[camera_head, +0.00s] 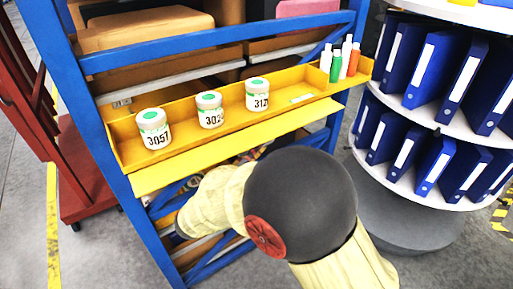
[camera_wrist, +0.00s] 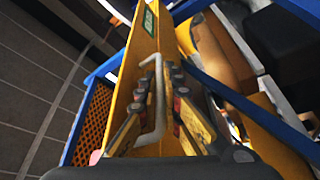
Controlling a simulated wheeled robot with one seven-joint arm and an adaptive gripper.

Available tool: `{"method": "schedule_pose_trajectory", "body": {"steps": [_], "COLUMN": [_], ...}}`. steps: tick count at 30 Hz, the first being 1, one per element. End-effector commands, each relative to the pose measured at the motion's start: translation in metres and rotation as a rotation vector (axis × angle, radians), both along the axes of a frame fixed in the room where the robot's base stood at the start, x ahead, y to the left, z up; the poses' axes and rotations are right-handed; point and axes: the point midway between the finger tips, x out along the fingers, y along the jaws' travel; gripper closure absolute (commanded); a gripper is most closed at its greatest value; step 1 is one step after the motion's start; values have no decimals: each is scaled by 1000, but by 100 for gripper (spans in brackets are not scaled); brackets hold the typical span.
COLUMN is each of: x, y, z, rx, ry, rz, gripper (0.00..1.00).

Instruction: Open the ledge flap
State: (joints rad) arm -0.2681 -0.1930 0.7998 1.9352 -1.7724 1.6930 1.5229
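The yellow ledge (camera_head: 185,110) runs across a blue rack, and its long yellow flap (camera_head: 235,150) juts from its front edge. Three white jars with green-marked lids stand on the ledge: 3057 (camera_head: 154,128), a middle one (camera_head: 210,110) and one at right (camera_head: 257,95). In the wrist view, the flap (camera_wrist: 142,45) carries a grey bar handle (camera_wrist: 158,100). My gripper (camera_wrist: 160,85) is open, its fingers on either side of the handle, with gaps visible. Contact cannot be told. In the head view my own arm hides the gripper and handle.
White, green and orange bottles (camera_head: 340,62) stand at the ledge's right end. A round white shelf (camera_head: 450,120) with blue binders is close on the right. A red cart (camera_head: 75,170) stands at left. Cardboard boxes (camera_head: 145,28) sit in the rack behind.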

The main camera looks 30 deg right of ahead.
Motion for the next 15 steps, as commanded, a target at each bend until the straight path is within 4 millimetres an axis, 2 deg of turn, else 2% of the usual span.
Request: {"method": "schedule_pose_trajectory", "body": {"steps": [15], "x": [0], "y": [0], "z": [-1], "rx": [0], "ry": [1], "rz": [0], "gripper": [100]}}
